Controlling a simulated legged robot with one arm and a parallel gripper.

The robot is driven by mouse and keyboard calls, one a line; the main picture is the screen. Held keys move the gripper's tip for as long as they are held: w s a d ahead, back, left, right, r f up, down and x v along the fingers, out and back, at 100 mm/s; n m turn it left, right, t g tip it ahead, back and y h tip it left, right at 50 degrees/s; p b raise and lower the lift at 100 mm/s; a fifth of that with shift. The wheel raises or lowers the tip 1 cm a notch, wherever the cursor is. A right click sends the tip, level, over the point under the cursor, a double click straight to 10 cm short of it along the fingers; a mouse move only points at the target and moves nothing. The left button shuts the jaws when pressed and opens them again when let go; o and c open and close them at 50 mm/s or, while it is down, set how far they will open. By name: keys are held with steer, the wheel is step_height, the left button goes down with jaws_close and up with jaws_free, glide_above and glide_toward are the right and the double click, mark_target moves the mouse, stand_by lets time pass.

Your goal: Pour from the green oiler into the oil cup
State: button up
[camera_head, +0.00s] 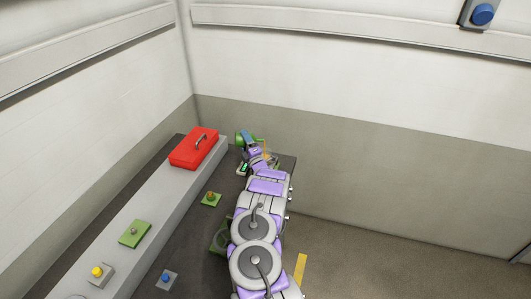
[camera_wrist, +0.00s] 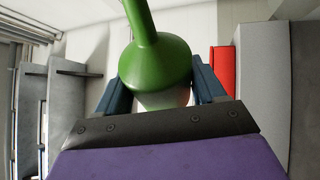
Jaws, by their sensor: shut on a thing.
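The green oiler (camera_wrist: 155,62) fills the middle of the wrist view, with a round green top, a long spout and a pale lower part. My gripper (camera_wrist: 158,80) is shut on it, with one dark blue finger on each side. In the head view the oiler (camera_head: 239,141) shows as a small green shape at the end of my arm, beside my gripper (camera_head: 247,138). It is held near the far end of the grey ledge. I cannot make out the oil cup for certain; my arm hides part of the area below and behind it.
A red toolbox (camera_head: 194,148) stands on the grey ledge (camera_head: 165,202), left of my gripper. A green plate with a knob (camera_head: 135,234) and a yellow button (camera_head: 97,271) are nearer. A green plate with an orange-brown part (camera_head: 211,199) lies lower, beside my arm. Open floor (camera_head: 400,255) lies right.

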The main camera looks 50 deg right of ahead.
steer(key=shift+s+d+r+m+h, duration=0.15)
steer(key=shift+r+m+h, duration=0.45)
steer(key=shift+m, duration=0.55)
steer(key=shift+s+d+r+m+h, duration=0.15)
steer(key=shift+r+m+h, duration=0.4)
steer(key=shift+m, duration=0.6)
stand_by(1.4)
